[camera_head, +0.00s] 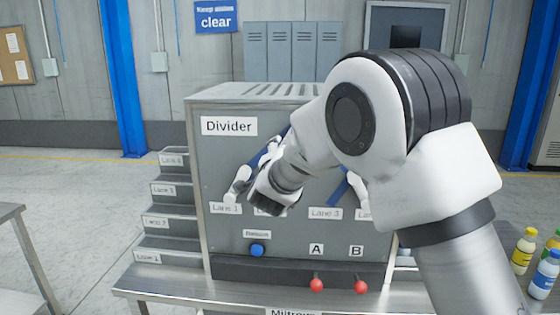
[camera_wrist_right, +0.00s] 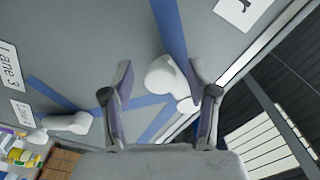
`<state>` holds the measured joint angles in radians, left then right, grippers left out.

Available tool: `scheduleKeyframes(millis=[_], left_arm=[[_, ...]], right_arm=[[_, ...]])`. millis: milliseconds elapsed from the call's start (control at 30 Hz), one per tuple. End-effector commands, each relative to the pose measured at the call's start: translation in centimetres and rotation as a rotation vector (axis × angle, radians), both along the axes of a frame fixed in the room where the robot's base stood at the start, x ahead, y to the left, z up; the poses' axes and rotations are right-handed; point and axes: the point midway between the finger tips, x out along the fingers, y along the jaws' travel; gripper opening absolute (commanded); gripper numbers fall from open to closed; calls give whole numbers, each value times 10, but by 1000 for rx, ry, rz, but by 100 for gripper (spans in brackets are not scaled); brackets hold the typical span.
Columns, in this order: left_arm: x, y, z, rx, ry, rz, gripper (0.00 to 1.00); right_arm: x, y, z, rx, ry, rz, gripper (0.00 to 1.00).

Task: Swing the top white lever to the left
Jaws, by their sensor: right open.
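The top white lever (camera_wrist_right: 160,76) shows in the right wrist view, with its round end and narrower end in the gap between the fingers of my right gripper (camera_wrist_right: 161,68). The gripper is open; I cannot tell whether a finger touches the lever. In the head view my right arm and wrist cover much of this part of the grey Divider panel (camera_head: 228,232), and the lever's pose there is hard to tell. My left gripper is not in view.
A lower-left white lever (camera_head: 238,184) and a partly hidden lower-right one (camera_head: 362,202) sit on blue lines. Below are a blue button (camera_head: 257,250) and two red-knobbed levers (camera_head: 316,285). Bottles (camera_head: 523,250) stand at the right.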

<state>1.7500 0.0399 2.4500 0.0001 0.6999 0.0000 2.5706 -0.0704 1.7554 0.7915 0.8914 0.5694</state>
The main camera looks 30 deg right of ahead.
Motion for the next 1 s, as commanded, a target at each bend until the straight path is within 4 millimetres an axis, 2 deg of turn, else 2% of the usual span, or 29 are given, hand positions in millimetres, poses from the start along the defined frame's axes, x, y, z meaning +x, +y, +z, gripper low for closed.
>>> scheduleKeyframes(millis=[300, 433, 567, 1000], left_arm=[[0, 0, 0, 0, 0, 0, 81], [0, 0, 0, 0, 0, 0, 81], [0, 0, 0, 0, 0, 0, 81], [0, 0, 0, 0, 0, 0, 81]], right_arm=[[-66, 42, 1, -8, 1, 2, 59], [-85, 54, 1, -6, 0, 2, 59], [-92, 57, 0, -2, 0, 0, 59], [-92, 57, 0, -1, 0, 0, 59]])
